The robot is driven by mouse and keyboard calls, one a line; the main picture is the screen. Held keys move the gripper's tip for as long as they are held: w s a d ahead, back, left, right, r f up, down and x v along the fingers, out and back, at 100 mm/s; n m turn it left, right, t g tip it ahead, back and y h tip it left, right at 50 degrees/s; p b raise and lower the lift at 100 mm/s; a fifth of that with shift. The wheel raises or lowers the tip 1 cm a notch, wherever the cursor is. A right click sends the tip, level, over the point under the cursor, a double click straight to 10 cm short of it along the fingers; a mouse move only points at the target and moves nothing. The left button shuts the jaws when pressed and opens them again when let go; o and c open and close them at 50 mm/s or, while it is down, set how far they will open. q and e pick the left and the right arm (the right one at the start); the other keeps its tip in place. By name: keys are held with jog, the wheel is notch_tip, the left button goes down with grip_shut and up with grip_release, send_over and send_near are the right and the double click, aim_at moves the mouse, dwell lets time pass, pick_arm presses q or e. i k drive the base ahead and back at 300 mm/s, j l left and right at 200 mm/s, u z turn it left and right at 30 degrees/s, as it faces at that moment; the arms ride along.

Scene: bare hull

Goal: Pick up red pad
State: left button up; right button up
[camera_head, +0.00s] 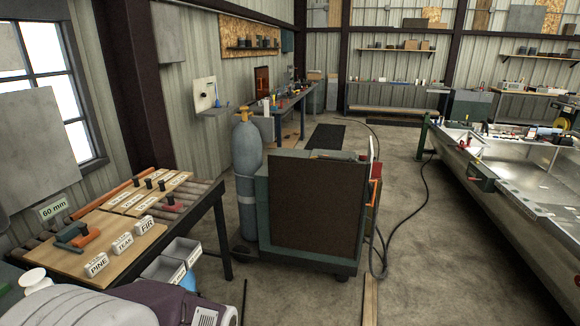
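A small red pad with a dark knob (172,207) lies on the table at the left, near its right edge, beside the pale boards. A red-orange piece (88,238) and a dark green piece (72,234) lie on the nearer board of the same table. Neither of my grippers shows in the head view. Nothing is seen touching the red pad.
The table (212,205) also holds blocks marked PINE, TEAK and FIR (122,244). Open floor (440,250) lies before the metal hull (530,180).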

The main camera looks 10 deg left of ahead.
aim_at(172, 205)
jog(key=i+u, duration=0.25)
jog(key=i, duration=0.25)
jog(key=i+l+u, duration=0.15)
jog(key=i+u, duration=0.15)
jog(key=i, duration=0.2)
jog(key=i+l+u, duration=0.25)
jog(key=i, duration=0.25)
jog(key=i+u, duration=0.3)
jog(key=u, duration=0.2)
jog(key=i+l+u, duration=0.1)
jog(key=i+u, duration=0.15)
jog(key=u, duration=0.2)
jog(key=i+l+u, duration=0.25)
jog(key=u, duration=0.25)
jog(key=i+l+u, duration=0.2)
jog(key=u, duration=0.25)
jog(key=i+l+u, duration=0.15)
jog(key=l+u, duration=0.65)
jog(key=u, duration=0.15)
jog(key=i+l+u, duration=0.15)
jog(key=l+u, duration=0.1)
jog(key=l, duration=0.25)
